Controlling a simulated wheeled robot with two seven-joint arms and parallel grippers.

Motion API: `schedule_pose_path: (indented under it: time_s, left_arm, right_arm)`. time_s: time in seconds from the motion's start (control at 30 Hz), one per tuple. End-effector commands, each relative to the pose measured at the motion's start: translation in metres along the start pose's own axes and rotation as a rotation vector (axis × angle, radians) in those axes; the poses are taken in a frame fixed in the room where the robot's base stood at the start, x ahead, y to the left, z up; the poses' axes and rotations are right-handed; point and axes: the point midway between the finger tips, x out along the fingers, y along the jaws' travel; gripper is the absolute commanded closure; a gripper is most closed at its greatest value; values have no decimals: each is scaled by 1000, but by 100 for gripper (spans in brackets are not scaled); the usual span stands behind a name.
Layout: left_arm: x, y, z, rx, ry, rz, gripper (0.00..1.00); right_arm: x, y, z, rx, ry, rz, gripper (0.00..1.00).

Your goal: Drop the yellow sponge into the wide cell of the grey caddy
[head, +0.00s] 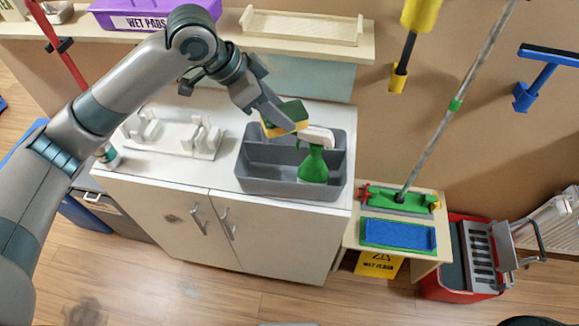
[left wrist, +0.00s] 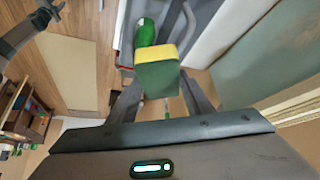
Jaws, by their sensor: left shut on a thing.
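The yellow sponge with a dark green side (head: 285,118) is held between the fingers of my left gripper (head: 277,118), above the back part of the grey caddy. In the left wrist view the sponge (left wrist: 157,78) sits between the two fingers of my left gripper (left wrist: 160,95). The grey caddy (head: 290,188) stands on the white cabinet and is split by dividers into cells. A green spray bottle with a white head (head: 313,166) stands in its right part. The sponge and gripper hide some of the caddy's back. My right gripper does not show.
A white rack (head: 165,135) stands left of the caddy, with a small bottle (head: 107,155) at the cabinet's left edge. A shelf (head: 300,40) with a purple box (head: 155,12) runs behind. A mop (head: 455,100) stands on the low table at right.

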Motion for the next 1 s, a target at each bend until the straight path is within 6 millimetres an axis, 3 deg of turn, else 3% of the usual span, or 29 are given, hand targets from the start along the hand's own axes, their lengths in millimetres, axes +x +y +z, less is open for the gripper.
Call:
schedule_pose_path:
  time_s: [0.43,0.47,0.53,1.0]
  left_arm:
    - [3,0,2,0,0,0,75]
    - [3,0,2,0,0,0,47]
    - [3,0,2,0,0,0,33]
    - [-2,0,2,1,1,-1,33]
  right_arm:
    - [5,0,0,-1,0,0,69]
    - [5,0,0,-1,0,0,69]
    - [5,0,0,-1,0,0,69]
    - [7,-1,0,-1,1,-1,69]
